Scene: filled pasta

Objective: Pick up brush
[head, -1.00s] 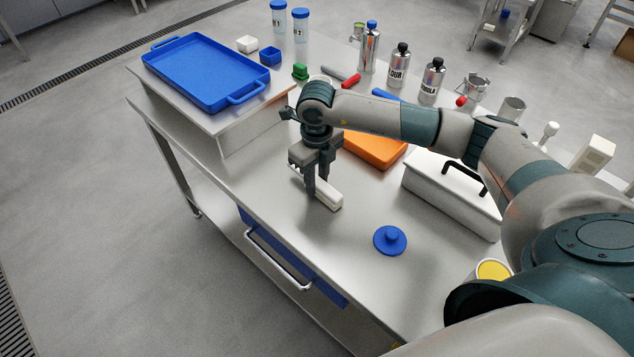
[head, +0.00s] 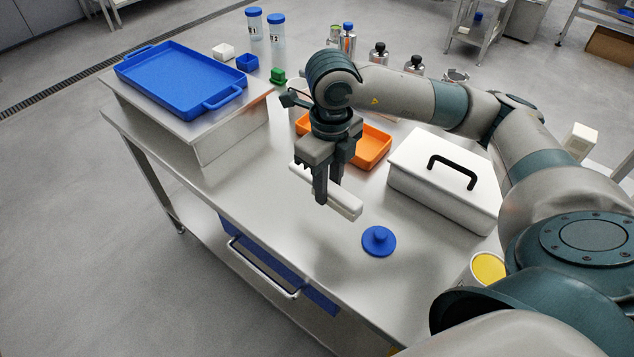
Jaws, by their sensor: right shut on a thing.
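The brush is a white, bar-shaped thing (head: 345,202) in the head view, near the middle of the metal table (head: 270,235). My right gripper (head: 323,196) points down and is shut on it. The brush appears raised a little above the table top. Its far left end shows behind the fingers, and its middle is partly hidden by them. My left gripper is not in view.
A blue lid (head: 378,240) lies in front of the brush. An orange tray (head: 371,146) is behind the gripper. A white box with a black handle (head: 440,185) stands to the right. A blue tray (head: 180,75) sits on a raised metal stand at left.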

